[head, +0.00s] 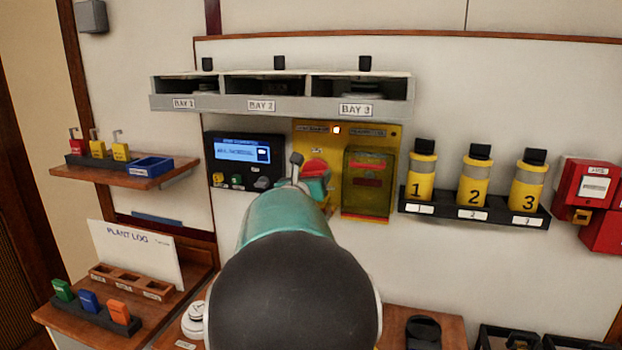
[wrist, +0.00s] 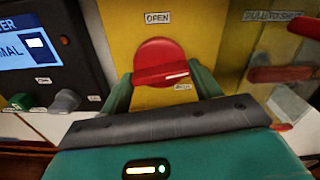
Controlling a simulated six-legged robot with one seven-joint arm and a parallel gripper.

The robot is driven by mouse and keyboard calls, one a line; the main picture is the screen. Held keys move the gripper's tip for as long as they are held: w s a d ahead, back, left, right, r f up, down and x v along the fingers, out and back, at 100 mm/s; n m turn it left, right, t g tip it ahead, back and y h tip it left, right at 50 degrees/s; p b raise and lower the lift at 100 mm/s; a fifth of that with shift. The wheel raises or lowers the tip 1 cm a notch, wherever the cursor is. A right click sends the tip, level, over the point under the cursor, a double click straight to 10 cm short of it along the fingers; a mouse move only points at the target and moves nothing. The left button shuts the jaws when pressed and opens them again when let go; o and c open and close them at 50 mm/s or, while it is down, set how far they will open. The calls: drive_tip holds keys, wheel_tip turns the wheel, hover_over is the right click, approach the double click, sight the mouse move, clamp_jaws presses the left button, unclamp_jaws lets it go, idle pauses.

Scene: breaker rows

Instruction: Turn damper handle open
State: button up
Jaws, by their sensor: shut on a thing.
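The damper handle (wrist: 162,58) is a round red knob with a raised bar on the yellow panel (wrist: 205,25). A white mark on its bar lies toward the right. An OPEN label (wrist: 157,17) sits above it, and a smaller label (wrist: 184,87), too blurred to read, lies at its lower right. My gripper (wrist: 163,84) has one green finger on each side of the knob's lower part and is shut on it. In the head view the red handle (head: 314,167) shows just past my gripper (head: 315,185); my arm hides much of the panel's lower left.
A dark display unit (head: 243,155) with a small knob stands close left of the handle. A yellow-framed clear cover (head: 368,185) with red parts is at the right. The bay shelf (head: 280,103) runs above. Numbered yellow canisters (head: 474,183) stand farther right.

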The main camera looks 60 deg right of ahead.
drive_tip(key=n, duration=0.3)
drive_tip(key=shift+n, duration=0.3)
drive_tip(key=n, duration=0.4)
drive_tip(key=shift+n, duration=0.3)
drive_tip(key=n, duration=0.3)
drive_tip(key=shift+n, duration=0.3)
drive_tip(key=n, duration=0.4)
drive_tip(key=o, duration=1)
drive_tip(key=shift+a, duration=0.1)
